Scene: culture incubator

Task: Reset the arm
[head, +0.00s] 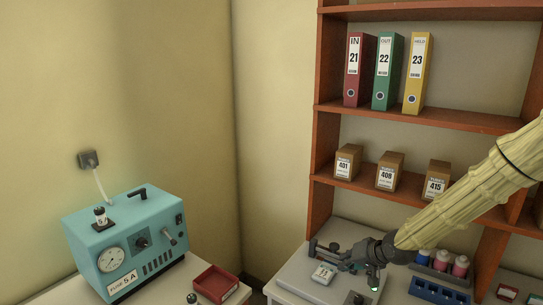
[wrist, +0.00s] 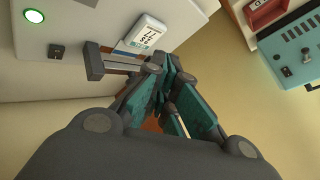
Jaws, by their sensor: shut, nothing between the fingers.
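My arm, in a pale yellow ribbed sleeve, comes in from the right in the head view. My dark gripper (head: 346,262) is low over the pale grey incubator (head: 296,274). In the wrist view my gripper (wrist: 157,70) shows teal finger pads close together, shut and empty. A dark bar handle (wrist: 96,62) on the incubator is just left of the fingertips. A white display unit (wrist: 148,33) is just beyond them; it also shows in the head view (head: 324,274). I cannot tell whether the fingers touch the handle.
A green lamp (wrist: 34,16) is lit on the incubator. A teal instrument box (head: 130,245) and red tray (head: 215,283) stand left. A rack of bottles (head: 442,262) and a blue block (head: 438,292) stand right. Shelves (head: 420,115) hold binders and small boxes behind.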

